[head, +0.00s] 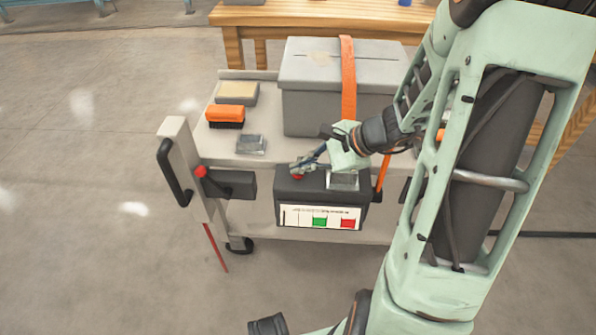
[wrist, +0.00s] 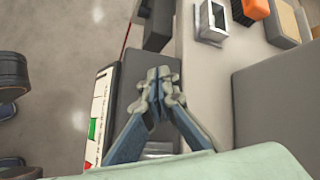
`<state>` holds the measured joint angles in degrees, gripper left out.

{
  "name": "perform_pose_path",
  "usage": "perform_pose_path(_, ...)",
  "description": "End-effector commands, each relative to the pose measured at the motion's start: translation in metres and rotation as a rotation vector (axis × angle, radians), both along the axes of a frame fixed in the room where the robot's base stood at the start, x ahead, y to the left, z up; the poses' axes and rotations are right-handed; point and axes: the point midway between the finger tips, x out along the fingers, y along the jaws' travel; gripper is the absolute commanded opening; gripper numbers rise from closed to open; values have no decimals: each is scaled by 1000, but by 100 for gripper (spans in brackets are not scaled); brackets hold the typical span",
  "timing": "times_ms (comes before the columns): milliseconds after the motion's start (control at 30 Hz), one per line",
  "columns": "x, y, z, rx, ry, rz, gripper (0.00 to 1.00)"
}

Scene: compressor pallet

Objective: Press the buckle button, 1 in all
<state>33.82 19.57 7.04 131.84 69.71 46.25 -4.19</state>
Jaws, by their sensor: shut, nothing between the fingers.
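A dark buckle box (head: 290,188) is at the front edge of the cart, with a white label (head: 300,217) bearing green and red squares on its front. A small red button (head: 298,177) shows at the top left of the box, right below my fingertips. My gripper (head: 299,168) is shut and empty, pointing down at the button. I cannot tell whether the tips touch it. In the wrist view my gripper (wrist: 160,84) is over the dark box top (wrist: 128,88) and hides the button. An orange strap (head: 349,80) crosses the large grey case (head: 310,95), and an orange piece (head: 383,173) shows beside the box.
The cart top (head: 222,146) carries an orange-and-black block (head: 226,115), a tan-topped grey block (head: 237,93) and a small metallic block (head: 251,145). A black handle (head: 173,172) and a red-tipped lever (head: 202,172) are at the left end. A wooden table (head: 260,16) stands behind.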

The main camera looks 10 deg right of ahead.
Motion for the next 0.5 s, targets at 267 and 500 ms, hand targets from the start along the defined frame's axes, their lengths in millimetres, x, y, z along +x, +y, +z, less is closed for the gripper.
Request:
perform_pose_path(267, 1, 0, 23, -1, -2, -1, 0)
perform_pose_path(500, 1, 0, 48, -1, -3, 1, 0)
